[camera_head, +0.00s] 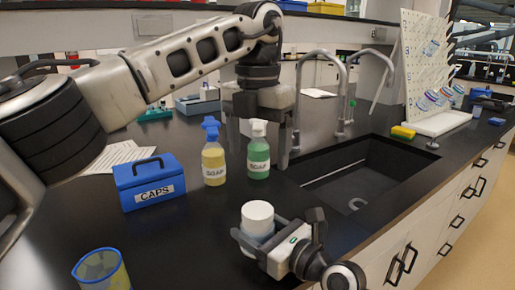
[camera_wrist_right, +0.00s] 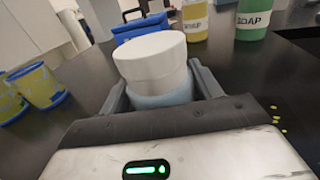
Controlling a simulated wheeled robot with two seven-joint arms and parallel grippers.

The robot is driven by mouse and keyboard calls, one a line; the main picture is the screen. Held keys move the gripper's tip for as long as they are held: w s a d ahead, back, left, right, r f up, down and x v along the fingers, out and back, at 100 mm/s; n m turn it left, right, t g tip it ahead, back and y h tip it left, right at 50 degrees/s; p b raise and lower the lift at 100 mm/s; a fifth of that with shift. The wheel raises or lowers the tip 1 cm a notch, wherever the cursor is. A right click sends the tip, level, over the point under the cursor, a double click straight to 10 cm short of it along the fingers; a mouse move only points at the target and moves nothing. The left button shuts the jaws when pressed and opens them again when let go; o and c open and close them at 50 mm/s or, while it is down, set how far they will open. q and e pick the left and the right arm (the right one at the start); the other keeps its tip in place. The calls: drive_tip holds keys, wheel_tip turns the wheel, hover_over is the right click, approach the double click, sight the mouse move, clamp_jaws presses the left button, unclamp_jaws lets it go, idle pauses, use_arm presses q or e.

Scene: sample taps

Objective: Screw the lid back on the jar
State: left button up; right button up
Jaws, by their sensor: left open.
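The jar (camera_wrist_right: 160,98) has a pale bluish body. It stands between the fingers of my right gripper (camera_head: 258,244), which are against its sides, at the front of the black counter. The white lid (camera_head: 257,211) sits on top of the jar; it also shows in the right wrist view (camera_wrist_right: 150,55). I cannot tell how tightly it is seated. My left gripper (camera_head: 261,152) points down with its fingers apart and empty, above and behind the jar. In the head view its fingers frame the green soap bottle.
A yellow soap bottle (camera_head: 214,162) and a green soap bottle (camera_head: 258,158) stand behind the jar. A blue CAPS box (camera_head: 150,184) is at left, a blue-rimmed yellow cup (camera_head: 103,272) at front left. The sink (camera_head: 350,185) with its taps lies at right.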

drive_tip(key=o, duration=0.4)
drive_tip(key=shift+b+v, duration=0.6)
drive_tip(key=shift+v, duration=7.4)
drive_tip(key=shift+s, duration=0.1)
